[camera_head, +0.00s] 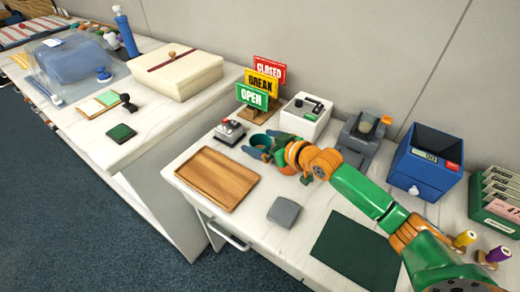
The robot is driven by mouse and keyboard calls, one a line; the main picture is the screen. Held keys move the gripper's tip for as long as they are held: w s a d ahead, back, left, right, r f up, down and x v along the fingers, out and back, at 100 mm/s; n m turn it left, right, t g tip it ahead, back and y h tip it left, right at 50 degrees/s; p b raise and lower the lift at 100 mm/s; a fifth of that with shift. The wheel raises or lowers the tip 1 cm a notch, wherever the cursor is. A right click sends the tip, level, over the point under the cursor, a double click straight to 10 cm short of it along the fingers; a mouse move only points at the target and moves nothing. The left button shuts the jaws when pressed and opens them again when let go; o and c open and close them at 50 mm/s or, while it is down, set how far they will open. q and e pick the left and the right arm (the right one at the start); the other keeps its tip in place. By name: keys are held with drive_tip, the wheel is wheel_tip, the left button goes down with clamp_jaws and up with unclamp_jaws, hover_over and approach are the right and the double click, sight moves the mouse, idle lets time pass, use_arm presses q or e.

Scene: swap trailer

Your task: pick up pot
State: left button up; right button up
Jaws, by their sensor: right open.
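A small dark green pot (260,141) stands on the white table, just in front of the open/break/closed signs. My right arm comes in from the right, and my right gripper (262,147) is open at the pot. Its fingers are close to the pot's right and near sides. I cannot tell whether they touch it, and part of the pot is hidden behind them. My left gripper is not in view.
A wooden tray (218,178) lies in front, left of the pot. A grey-red device (229,132) stands just left of it, and a white box (305,117) behind right. A grey block (284,212) and dark green mat (357,250) lie nearer. A blue bin (424,165) stands right.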

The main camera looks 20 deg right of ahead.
drive_tip(key=shift+w+a+f, duration=0.15)
drive_tip(key=shift+w+f, duration=0.15)
drive_tip(key=shift+w, duration=0.15)
drive_tip(key=shift+s+r, duration=0.1)
drive_tip(key=c, duration=1.2)
drive_tip(key=shift+c, duration=0.2)
